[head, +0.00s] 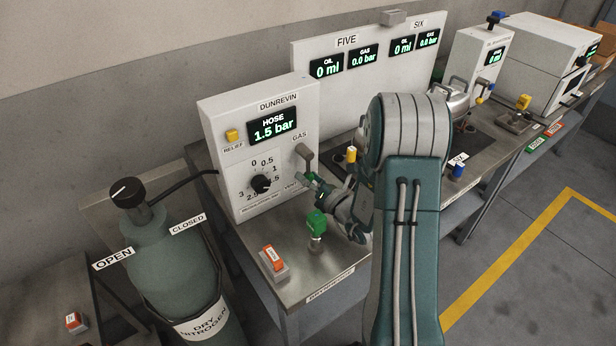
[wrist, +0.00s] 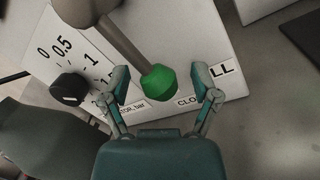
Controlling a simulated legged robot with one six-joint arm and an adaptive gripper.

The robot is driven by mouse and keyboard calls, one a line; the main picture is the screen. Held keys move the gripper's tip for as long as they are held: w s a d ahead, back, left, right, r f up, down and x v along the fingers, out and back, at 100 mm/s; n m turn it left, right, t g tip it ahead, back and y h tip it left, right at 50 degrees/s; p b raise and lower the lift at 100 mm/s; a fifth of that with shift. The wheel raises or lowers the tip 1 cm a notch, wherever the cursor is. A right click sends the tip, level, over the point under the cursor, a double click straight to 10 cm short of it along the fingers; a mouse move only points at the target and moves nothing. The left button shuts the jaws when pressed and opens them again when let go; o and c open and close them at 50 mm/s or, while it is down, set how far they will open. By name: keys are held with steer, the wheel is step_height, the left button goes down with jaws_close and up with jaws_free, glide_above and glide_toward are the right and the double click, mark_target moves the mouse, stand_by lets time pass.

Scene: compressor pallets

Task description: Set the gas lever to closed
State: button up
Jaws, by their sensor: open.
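The gas lever (head: 304,152) is on the white DUNREVIN panel, beside the GAS label. In the wrist view it is a grey shaft ending in a green knob (wrist: 158,82), which lies between my open fingers with a gap on each side. My gripper (wrist: 165,85) is in front of the panel's lower right; in the head view (head: 312,183) its fingers are small and partly confused with the lever. In the wrist view a label starting "CLO" (wrist: 187,100) is just below right of the knob; my right finger partly covers it and the label ending "LL" (wrist: 222,69).
The dial (head: 261,183) is left of the lever, and the hose display (head: 272,126) reads 1.5 bar. A green-topped fitting (head: 316,224) and an orange block (head: 273,258) stand on the bench (head: 300,285). A dry nitrogen cylinder (head: 175,255) stands left.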

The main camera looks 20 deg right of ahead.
steer(key=v, duration=1.2)
steer(key=shift+d+f, duration=0.1)
